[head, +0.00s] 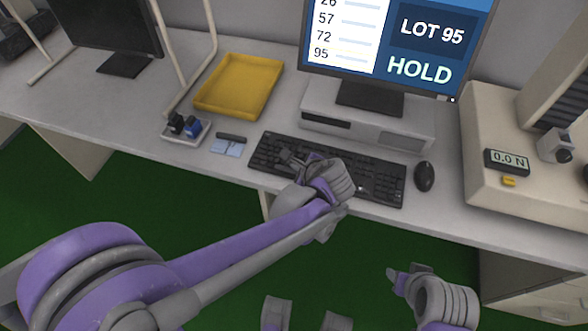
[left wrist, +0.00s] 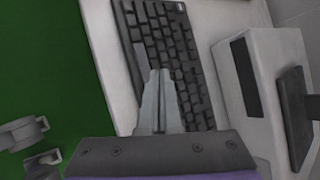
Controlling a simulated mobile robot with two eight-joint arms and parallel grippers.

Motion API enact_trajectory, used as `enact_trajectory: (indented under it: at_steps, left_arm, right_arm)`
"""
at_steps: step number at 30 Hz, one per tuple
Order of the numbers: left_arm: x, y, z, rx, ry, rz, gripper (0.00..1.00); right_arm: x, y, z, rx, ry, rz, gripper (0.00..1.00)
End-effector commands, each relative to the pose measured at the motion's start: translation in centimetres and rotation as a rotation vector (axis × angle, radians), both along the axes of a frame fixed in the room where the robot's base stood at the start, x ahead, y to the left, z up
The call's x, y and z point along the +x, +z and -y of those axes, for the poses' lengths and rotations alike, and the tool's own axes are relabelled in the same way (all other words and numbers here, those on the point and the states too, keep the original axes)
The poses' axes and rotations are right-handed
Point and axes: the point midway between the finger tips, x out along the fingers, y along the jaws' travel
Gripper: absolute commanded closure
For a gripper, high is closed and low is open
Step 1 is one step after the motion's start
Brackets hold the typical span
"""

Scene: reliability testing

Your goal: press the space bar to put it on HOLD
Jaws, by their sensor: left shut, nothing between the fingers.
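The black keyboard (head: 383,184) lies on the grey desk in front of the monitor (head: 400,45). My right gripper (head: 398,277) is low at the right, over the green floor, away from the desk.
A black mouse (head: 424,177) lies right of the keyboard. A grey desktop case (head: 405,134) stands behind it. A yellow tray (head: 238,86), a small stamp holder (head: 186,130) and a blue pad (head: 227,148) lie to the left. A beige test machine (head: 485,120) reading 0.0 N stands right.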

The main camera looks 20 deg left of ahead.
Motion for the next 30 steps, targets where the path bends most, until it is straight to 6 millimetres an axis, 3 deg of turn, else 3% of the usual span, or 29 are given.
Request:
enact_trajectory:
  at_steps: [15, 30]
  left_arm:
    - [0.0, 4.8, 0.0, 0.000, 0.000, 0.001, 1.00]
    - [0.0, 4.9, 0.0, 0.000, 0.000, 0.000, 1.00]
  right_arm:
    - [0.3, 3.9, 0.0, 0.000, 0.000, 0.012, 0.50]
    - [0.3, 4.0, 0.0, 0.000, 0.000, 0.013, 0.50]
